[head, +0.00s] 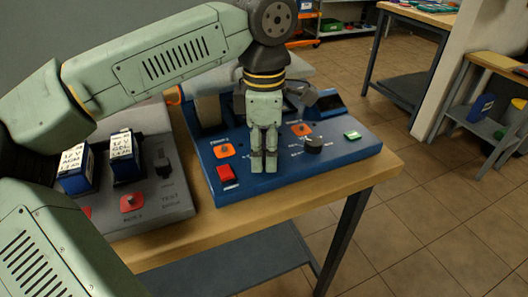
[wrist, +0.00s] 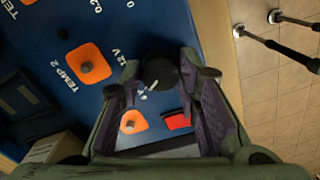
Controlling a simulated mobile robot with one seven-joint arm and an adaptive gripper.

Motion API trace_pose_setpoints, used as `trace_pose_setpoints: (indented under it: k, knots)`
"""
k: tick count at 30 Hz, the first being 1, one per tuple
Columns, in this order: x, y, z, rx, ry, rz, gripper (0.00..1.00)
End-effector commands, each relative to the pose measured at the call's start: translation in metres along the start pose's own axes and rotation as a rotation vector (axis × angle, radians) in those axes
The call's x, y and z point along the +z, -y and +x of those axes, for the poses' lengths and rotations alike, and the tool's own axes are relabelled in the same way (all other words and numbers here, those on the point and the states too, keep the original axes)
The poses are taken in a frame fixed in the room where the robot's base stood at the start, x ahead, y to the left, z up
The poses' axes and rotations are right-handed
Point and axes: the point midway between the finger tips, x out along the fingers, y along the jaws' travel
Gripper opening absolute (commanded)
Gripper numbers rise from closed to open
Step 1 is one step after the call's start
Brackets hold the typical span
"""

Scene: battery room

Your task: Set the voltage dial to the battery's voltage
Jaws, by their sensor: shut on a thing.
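My gripper (head: 264,160) points down over the blue charger panel (head: 345,152). In the wrist view its fingers (wrist: 160,95) are closed on a round black dial (wrist: 160,72), which the gripper hides in the head view. A "12 V" mark is printed on the panel just left of this dial. A small white mark shows near the dial's lower edge; I cannot tell exactly where it points. Two blue batteries with white labels, a left one (head: 76,180) and a right one (head: 126,168), stand on the grey unit at left.
The panel also carries a red switch (head: 227,173), orange pads (head: 225,151) (head: 302,129), another black knob (head: 314,145) and a green piece (head: 352,135). The grey unit (head: 170,205) stands close on the left. The wooden bench edge (head: 385,178) is at right, with open floor beyond.

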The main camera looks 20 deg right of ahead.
Motion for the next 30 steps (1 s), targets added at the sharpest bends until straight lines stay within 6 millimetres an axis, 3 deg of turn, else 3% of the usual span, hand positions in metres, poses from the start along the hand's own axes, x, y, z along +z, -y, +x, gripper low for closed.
trace_pose_setpoints:
  k: [17, 18, 26, 30]
  knots:
    - [-0.0003, 0.0, -0.0002, 0.0, 0.0, -0.03, 0.02]
    - [-0.0003, 0.0, -0.0002, 0.0, 0.0, -0.03, 0.33]
    - [-0.0002, 0.0, -0.0001, 0.0, 0.0, -0.029, 0.5]
    - [-0.0001, 0.0, 0.0, 0.0, 0.0, -0.028, 0.51]
